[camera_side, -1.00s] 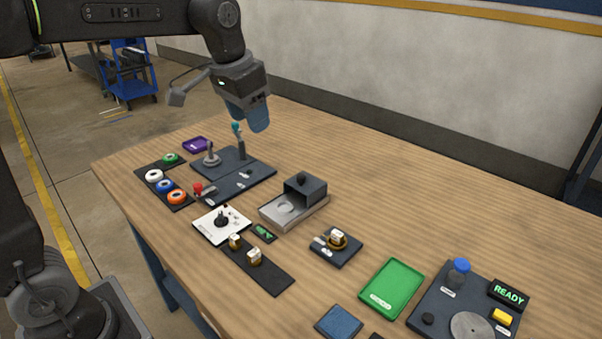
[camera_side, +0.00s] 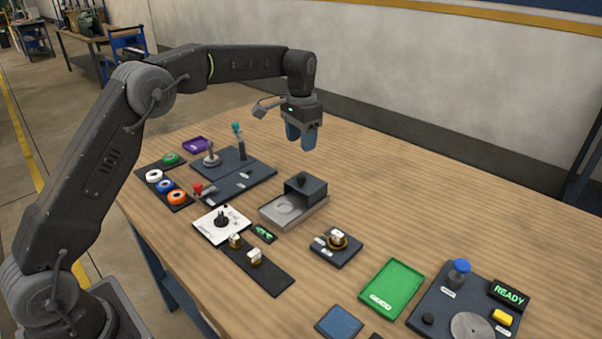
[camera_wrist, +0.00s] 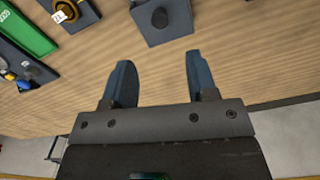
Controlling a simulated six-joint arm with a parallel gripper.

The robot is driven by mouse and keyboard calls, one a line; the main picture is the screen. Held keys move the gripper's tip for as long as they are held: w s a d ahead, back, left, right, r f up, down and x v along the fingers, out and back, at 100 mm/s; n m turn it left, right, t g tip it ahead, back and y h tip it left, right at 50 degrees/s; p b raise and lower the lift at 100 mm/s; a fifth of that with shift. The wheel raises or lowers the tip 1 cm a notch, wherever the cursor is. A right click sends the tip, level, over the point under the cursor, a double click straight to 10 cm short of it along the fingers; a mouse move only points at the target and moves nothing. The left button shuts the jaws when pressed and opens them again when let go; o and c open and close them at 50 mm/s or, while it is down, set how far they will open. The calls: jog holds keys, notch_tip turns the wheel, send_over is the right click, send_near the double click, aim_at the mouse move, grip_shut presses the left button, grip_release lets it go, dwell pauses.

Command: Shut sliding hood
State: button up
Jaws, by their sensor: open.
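The sliding hood (camera_side: 306,188) is a dark box with a dark knob on top. It sits over the back right part of a grey metal base (camera_side: 300,214); the front left part of the base is uncovered and shows a light round recess (camera_side: 286,204). My gripper (camera_side: 302,147) is open and empty, above the table behind the hood and apart from it. In the wrist view the hood (camera_wrist: 162,22) and its knob show at the top edge, beyond the two blue fingers of my gripper (camera_wrist: 157,75). The base is not clearly visible there.
A dark plate with an upright teal-tipped post (camera_side: 240,145) stands left of the hood. A white dial panel (camera_side: 222,224) lies in front left. A dark block with a brass ring (camera_side: 336,244) and a green tray (camera_side: 391,287) lie right. The table behind the hood is clear.

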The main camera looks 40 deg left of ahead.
aim_at(301, 176)
notch_tip(301, 176, down, 10)
jog(key=shift+f, duration=0.15)
dwell(0.3)
grip_shut()
dwell(0.4)
